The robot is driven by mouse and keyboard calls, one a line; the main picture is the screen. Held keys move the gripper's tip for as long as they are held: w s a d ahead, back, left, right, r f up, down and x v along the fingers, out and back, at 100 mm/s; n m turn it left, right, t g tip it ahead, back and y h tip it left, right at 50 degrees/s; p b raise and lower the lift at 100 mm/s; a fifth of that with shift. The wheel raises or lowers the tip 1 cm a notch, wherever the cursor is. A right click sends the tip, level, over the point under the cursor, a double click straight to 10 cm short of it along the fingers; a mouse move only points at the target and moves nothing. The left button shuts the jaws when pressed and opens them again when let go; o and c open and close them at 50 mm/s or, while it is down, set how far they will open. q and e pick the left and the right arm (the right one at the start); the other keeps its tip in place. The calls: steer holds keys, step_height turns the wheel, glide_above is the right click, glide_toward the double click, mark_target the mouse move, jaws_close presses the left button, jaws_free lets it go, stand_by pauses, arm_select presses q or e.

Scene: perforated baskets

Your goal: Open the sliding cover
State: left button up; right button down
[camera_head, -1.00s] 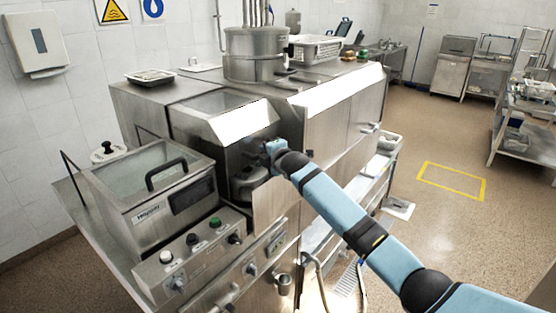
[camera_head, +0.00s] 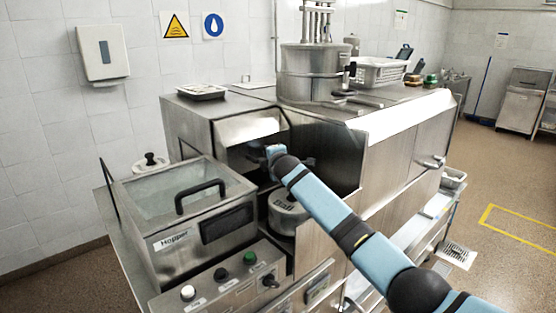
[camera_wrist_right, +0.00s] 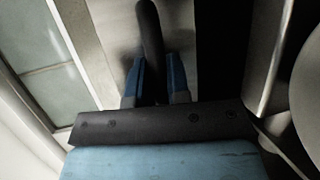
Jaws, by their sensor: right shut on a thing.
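My right arm reaches to the steel machine (camera_head: 405,145), and its gripper (camera_head: 272,153) is at the open bay behind the hopper. In the right wrist view my gripper (camera_wrist_right: 158,85) is shut on a dark round bar handle (camera_wrist_right: 150,35) standing off a grey metal panel (camera_wrist_right: 115,30). This panel looks like the sliding cover. In the head view the arm hides most of it, and its edges are unclear. A metal pot-like part labelled "Ball" (camera_head: 287,213) shows in the bay below the gripper. My left gripper is not in view.
The glass-topped hopper (camera_head: 165,222) with a black handle stands close left of my gripper. A control panel (camera_head: 225,285) with several knobs is in front. A steel cylinder (camera_head: 308,75) and a white basket (camera_head: 378,72) stand on top. Floor at the right is open.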

stand_by(0.3)
steer(key=c, duration=1.1)
jaws_free()
steer(key=v, duration=1.4)
steer(key=shift+b, duration=0.35)
steer(key=shift+d+f, duration=0.1)
steer(key=shift+f, duration=0.05)
